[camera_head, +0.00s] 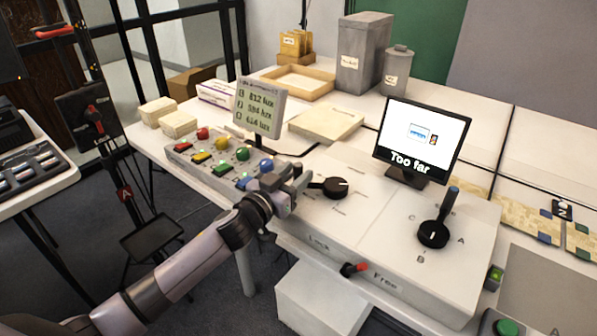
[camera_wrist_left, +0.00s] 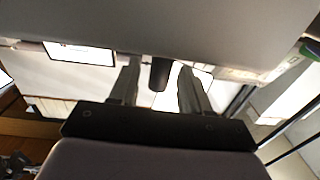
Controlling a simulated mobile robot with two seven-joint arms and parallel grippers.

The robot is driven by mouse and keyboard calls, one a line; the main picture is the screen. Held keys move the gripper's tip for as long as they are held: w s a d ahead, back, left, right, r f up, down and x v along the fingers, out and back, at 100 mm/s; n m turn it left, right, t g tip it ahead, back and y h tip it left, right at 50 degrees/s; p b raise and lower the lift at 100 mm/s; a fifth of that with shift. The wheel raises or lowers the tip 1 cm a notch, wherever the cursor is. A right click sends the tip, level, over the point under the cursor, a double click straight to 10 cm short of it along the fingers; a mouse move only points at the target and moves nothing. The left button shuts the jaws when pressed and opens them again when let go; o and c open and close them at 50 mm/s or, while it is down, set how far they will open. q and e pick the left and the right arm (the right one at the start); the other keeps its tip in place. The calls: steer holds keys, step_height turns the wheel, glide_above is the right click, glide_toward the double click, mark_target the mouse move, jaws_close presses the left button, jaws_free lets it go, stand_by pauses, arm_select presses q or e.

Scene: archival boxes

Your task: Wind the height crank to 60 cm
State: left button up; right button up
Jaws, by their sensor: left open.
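I cannot pick out a thing marked as the height crank or a 60 cm scale in either view. A black knob with an upright dark handle (camera_head: 433,234) stands on the white panel at the right, among the letters A, B and C. A black dial (camera_head: 337,188) sits left of it. My left gripper (camera_head: 297,184) is just left of this dial, over the panel's edge. In the left wrist view my gripper (camera_wrist_left: 160,88) is open, and a dark rounded post (camera_wrist_left: 160,73) shows between its fingers; I cannot tell whether it touches. My right gripper is not visible.
A red-tipped lever (camera_head: 354,269) is on the panel's front, between Lock and Free. A monitor (camera_head: 421,138) reads "Too far". A lux display (camera_head: 260,107) stands behind a box of coloured knobs (camera_head: 215,160). Grey containers (camera_head: 362,55) and a wooden tray (camera_head: 298,82) stand at the back.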

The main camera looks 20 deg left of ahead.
arm_select(q)
steer(key=shift+x, duration=0.85)
jaws_close()
steer(key=shift+w+r, duration=0.1)
steer(key=shift+w, duration=0.55)
jaws_free()
